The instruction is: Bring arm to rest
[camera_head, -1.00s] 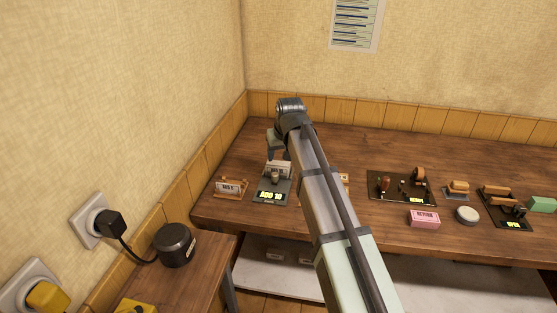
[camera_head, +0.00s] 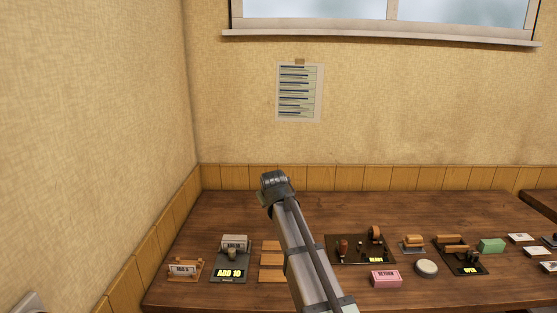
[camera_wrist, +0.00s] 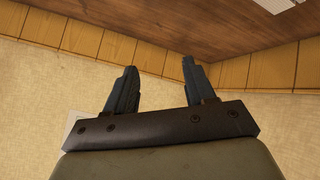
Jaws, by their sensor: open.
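My gripper (camera_wrist: 158,66) shows in the wrist view with its two dark fingers apart and nothing between them. Beyond the fingers are the wall, the wood panelling and part of the table, seen tilted. In the head view my arm (camera_head: 303,255) reaches up over the table (camera_head: 400,211), its end in front of the panelling at the back. The fingers are hidden in that view. My arm touches nothing that I can see.
On the table stand an "ADD 10" device (camera_head: 230,272), a small sign in a wooden holder (camera_head: 185,269), wooden strips (camera_head: 271,260), a black board with stamps (camera_head: 350,249), a pink "RETURN" block (camera_head: 386,279) and a round white tin (camera_head: 427,268). The table's back left is clear.

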